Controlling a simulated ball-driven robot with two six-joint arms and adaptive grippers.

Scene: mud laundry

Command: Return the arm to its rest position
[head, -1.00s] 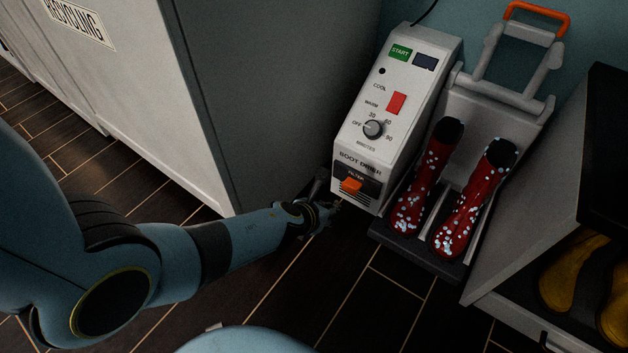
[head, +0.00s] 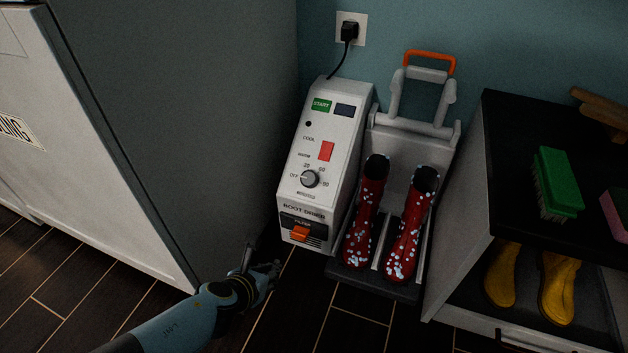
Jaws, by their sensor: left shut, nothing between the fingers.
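My left arm comes in from the lower left in the head view. Its gripper (head: 262,272) is shut and empty, low in front of the boot dryer's lower left corner and apart from it. The boot dryer (head: 318,215) is a white box with a green START button, a dial, a red switch and an orange filter tab. Red spotted boots (head: 409,228) stand upright on the rack to its right. My right gripper is out of view.
A grey cabinet (head: 170,120) stands close on the left of my gripper. On the right, a bench (head: 480,190) holds a green brush (head: 557,183) on top and yellow boots (head: 556,288) below. A plug (head: 349,32) sits in the wall socket. Dark floor is free in front.

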